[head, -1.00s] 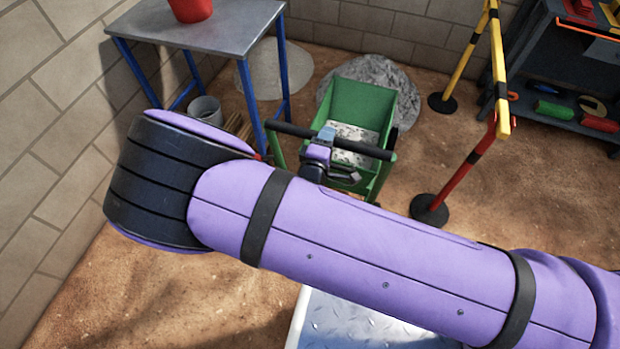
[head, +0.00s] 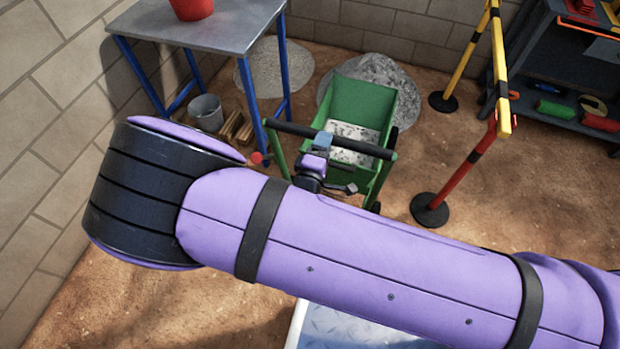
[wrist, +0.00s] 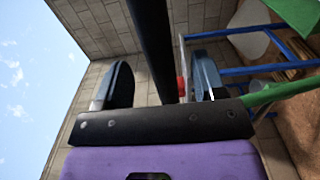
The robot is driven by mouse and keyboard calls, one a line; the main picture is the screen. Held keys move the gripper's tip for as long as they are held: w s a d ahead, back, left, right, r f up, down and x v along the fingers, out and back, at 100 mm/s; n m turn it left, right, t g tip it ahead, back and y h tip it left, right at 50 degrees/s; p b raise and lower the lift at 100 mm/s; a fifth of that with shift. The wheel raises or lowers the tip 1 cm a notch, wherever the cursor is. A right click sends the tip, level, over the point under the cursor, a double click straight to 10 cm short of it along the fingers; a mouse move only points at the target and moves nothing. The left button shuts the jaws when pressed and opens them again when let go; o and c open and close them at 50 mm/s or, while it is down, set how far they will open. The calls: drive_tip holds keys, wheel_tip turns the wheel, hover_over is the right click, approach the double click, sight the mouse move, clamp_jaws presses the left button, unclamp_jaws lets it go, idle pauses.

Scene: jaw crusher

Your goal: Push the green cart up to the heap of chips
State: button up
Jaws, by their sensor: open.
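The green cart (head: 378,98) stands on the dirt floor with pale material (head: 352,146) in its box. Its dark handle bar (head: 368,148) faces me. The grey heap of chips (head: 384,74) lies just behind the cart, partly hidden by it; I cannot tell whether they touch. My gripper (head: 322,142) is at the middle of the handle bar, with its jaws open. In the wrist view my gripper (wrist: 160,82) has one finger on each side of the dark bar (wrist: 152,40), with clear space beside the bar.
A blue-legged table (head: 215,30) with a red container (head: 192,8) stands left of the cart. A second, paler heap (head: 272,72) and a bucket (head: 206,112) are near it. A yellow-and-red barrier (head: 466,160) and a dark shelf (head: 560,85) stand at right.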

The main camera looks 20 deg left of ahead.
drive_tip(key=s, duration=0.8)
drive_tip(key=shift+s+a, duration=0.2)
drive_tip(key=shift+a, duration=0.1)
